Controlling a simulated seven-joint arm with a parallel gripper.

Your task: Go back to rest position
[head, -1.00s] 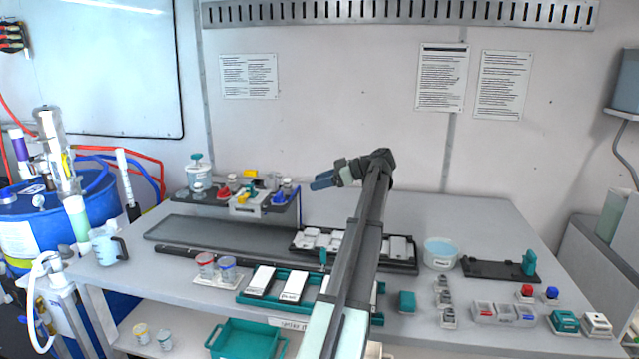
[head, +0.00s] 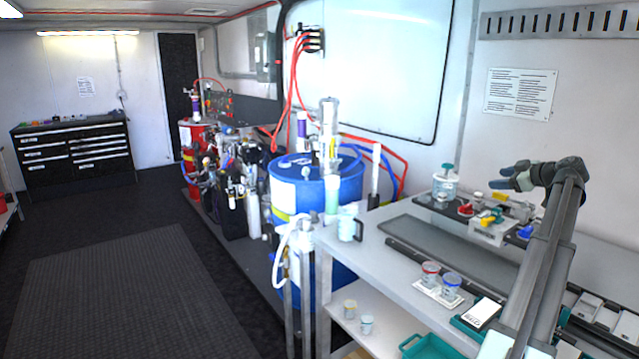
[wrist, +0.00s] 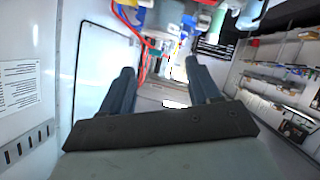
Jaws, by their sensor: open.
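My gripper (head: 505,178) is raised above the workbench (head: 345,262) at the right of the head view, pointing left. Its fingers are apart in the wrist view (wrist: 165,82), with nothing between them. Below and beside it on the raised back shelf are a white jar with a teal top (head: 445,185) and a grey fixture with a yellow part (head: 490,230). My gripper appears apart from them. My arm hides part of the bench behind it.
A blue drum (head: 300,195) with hoses stands left of the bench. Two small cups, red-banded (head: 430,273) and blue-banded (head: 451,287), stand near the front edge. A white pitcher (head: 348,224) stands at the bench's left end. Open floor mat (head: 140,300) lies at left.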

